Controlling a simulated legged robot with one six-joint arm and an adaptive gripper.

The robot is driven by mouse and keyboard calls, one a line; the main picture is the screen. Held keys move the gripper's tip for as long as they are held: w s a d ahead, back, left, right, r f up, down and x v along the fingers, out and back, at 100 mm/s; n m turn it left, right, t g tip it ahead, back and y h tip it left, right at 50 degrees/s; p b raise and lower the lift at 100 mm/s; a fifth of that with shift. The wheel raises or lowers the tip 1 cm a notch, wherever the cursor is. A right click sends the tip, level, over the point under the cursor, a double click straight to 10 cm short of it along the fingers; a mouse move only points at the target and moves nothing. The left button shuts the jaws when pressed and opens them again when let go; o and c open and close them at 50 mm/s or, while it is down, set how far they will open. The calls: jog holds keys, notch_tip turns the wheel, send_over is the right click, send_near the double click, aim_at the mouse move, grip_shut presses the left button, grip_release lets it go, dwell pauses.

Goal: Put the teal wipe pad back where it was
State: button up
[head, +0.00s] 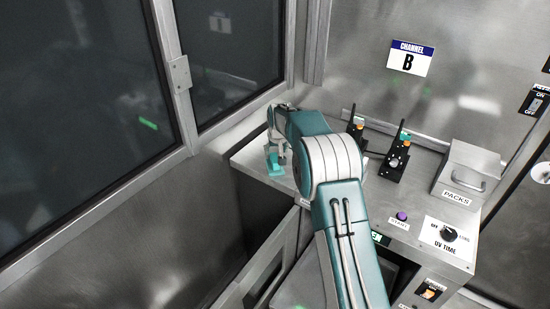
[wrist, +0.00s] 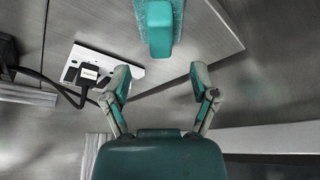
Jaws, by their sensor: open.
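The teal wipe pad (head: 274,166) rests on the left end of the metal counter in the head view. In the wrist view the teal wipe pad (wrist: 159,28) shows at the top, a raised block on a wider textured teal base, partly cut off by the frame edge. My gripper (wrist: 160,75) is open and empty, with its two fingers spread apart. The pad appears past the fingertips, lined up between them and not gripped. In the head view my gripper (head: 279,149) is beside or just above the pad; my arm partly hides it.
The metal counter (head: 250,160) holds two black devices with antennas (head: 395,160), a PACKS box (head: 468,172), a purple START button (head: 402,216) and a UV TIME dial (head: 448,234). A white socket plate with a black plug (wrist: 88,73) shows in the wrist view. Dark windows stand left.

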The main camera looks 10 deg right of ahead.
jog(key=s+r, duration=2.1)
jog(key=s, duration=0.2)
jog(key=s+f+t, duration=0.1)
jog(key=s+f, duration=0.1)
jog(key=s, duration=2.4)
jog(key=shift+f, duration=0.4)
jog(key=shift+s, duration=0.2)
